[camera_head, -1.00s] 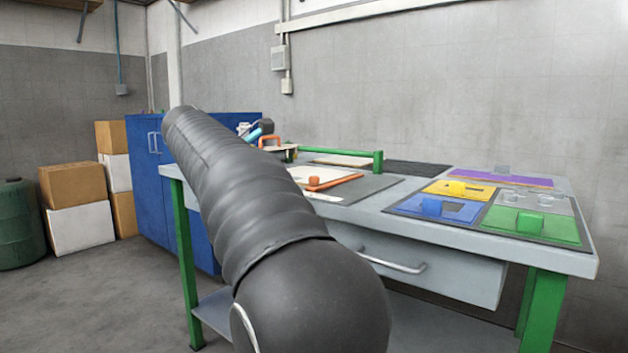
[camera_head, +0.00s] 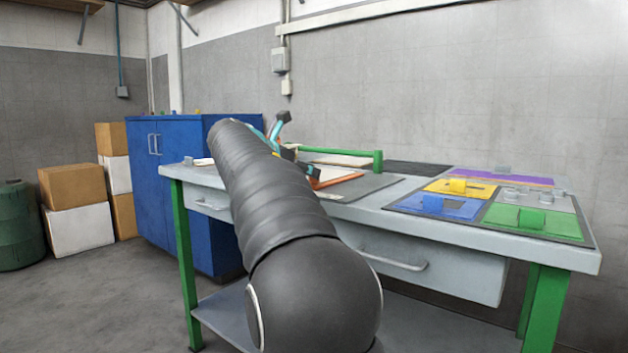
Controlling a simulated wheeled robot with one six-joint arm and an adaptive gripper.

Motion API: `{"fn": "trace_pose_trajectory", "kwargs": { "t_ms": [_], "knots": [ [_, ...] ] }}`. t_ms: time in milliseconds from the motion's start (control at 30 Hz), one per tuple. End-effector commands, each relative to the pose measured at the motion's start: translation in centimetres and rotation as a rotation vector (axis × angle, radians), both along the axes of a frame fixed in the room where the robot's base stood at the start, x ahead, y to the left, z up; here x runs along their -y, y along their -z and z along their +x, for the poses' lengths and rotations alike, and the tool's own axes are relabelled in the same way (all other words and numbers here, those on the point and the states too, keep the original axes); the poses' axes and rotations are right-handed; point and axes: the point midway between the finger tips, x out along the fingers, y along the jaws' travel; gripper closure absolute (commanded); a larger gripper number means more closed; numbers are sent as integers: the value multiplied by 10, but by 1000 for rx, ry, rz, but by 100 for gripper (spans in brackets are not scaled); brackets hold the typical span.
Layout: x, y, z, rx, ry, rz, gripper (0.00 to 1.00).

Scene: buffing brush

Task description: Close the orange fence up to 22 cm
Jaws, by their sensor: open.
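The orange fence (camera_head: 337,181) is a thin bar lying along a pale board on the grey workbench, seen at a slant. Its left end is partly hidden behind my arm. My gripper (camera_head: 303,168) is a small dark shape at the far end of my arm, close to the fence's left end. It is open and partly hidden by my arm. I cannot tell whether it touches the fence. Teal and black wrist parts rise above it. No scale or distance mark can be read from here.
A green rail (camera_head: 345,156) runs behind the fence. Yellow, blue, green and purple panels (camera_head: 460,187) cover the bench's right side. A drawer with a handle (camera_head: 400,263) is under the bench top. A blue cabinet (camera_head: 180,190) and stacked boxes (camera_head: 75,205) stand left.

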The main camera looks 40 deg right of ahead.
Motion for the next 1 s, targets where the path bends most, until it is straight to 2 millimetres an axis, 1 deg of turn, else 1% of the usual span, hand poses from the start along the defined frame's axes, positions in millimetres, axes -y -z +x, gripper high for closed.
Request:
{"fn": "trace_pose_trajectory", "kwargs": {
  "t_ms": [33, 100, 300, 433, 700, 733, 767, 800, 867, 900, 933, 1000],
  "knots": [
    [9, 6, 2, -1, 2, 1, 49],
    [19, 10, 4, 0, 4, 1, 49],
    [38, 17, 10, 0, 1, 1, 49],
    [42, 19, 12, 0, -1, 1, 49],
    [43, 19, 12, 1, -1, 1, 49],
    [43, 19, 12, 1, -1, 1, 54],
    [43, 19, 12, 1, -1, 1, 61],
    [43, 19, 12, 1, -1, 1, 71],
    [43, 19, 12, 1, -1, 1, 86],
    [43, 19, 12, 1, -1, 1, 96],
    [43, 19, 12, 1, -1, 1, 100],
    [43, 19, 12, 1, -1, 1, 100]
  ]
}}
